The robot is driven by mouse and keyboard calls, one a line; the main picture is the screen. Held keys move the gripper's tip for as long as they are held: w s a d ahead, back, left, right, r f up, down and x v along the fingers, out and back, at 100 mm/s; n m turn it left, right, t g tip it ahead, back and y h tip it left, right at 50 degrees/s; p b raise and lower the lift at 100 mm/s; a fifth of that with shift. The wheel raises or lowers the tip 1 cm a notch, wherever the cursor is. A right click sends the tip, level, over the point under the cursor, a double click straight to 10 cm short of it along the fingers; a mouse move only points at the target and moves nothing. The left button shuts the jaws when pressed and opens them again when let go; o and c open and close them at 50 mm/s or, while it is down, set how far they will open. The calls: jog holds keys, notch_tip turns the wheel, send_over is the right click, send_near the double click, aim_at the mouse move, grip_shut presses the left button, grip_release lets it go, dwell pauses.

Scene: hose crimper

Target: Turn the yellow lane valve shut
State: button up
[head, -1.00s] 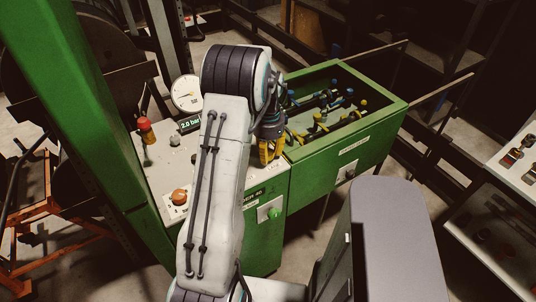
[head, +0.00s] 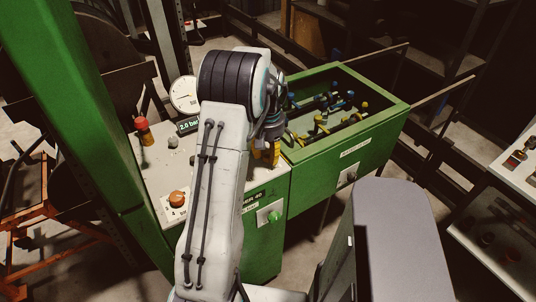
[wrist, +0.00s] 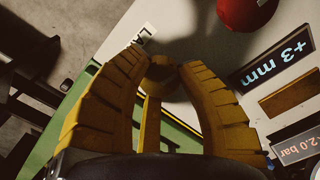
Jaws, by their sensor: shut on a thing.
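My gripper (wrist: 161,62) fills the wrist view, with two ribbed yellow-orange fingers. Its fingertips close around the round top of a yellow lever (wrist: 152,118), whose narrow stem shows between the fingers. The lever looks like the yellow lane valve's handle, but its base is hidden. In the head view, my gripper (head: 270,153) points down at the right edge of the green machine's pale top, beside the open green box. My arm covers much of this spot, so the lever cannot be made out there and its angle is unclear.
The green box (head: 345,160) holds several blue, yellow and dark fittings. The wrist view shows a "+3 mm" label (wrist: 271,62).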

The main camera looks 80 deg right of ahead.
aim_at(268, 153)
jog(key=shift+a+f+n, duration=0.15)
jog(key=shift+n, duration=0.75)
jog(key=o, duration=1.2)
jog(key=shift+r, duration=0.25)
notch_tip(268, 153, up, 12)
jog(key=shift+f, duration=0.15)
dwell(0.4)
